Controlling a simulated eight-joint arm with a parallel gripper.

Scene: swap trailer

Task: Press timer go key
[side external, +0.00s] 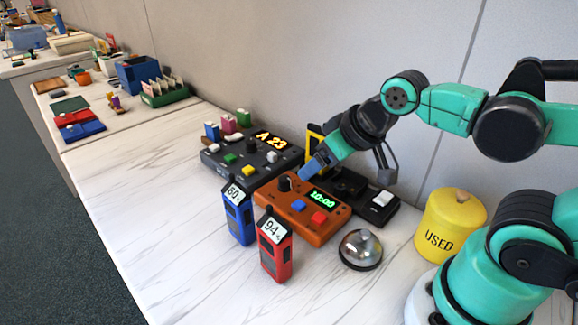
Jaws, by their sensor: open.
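The orange timer (312,237) sits on the white marbled table with its green display (321,198) reading 10:00. It has a black knob (285,183) at the upper left, a blue key (298,205) and a red key (318,218). I cannot read which key is the go key. My gripper (309,172) points down and left above the back edge of the timer, near the knob. Its blue-grey fingertips look empty and apart from both keys. The gap between the fingers is too small to make out clearly.
Blue (238,213) and red (275,246) handheld meters stand in front of the timer. A bell (361,250) is to its right. A dark console (247,163) and a black device (374,206) stand behind. A yellow USED canister (449,224) is far right. The front left table is clear.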

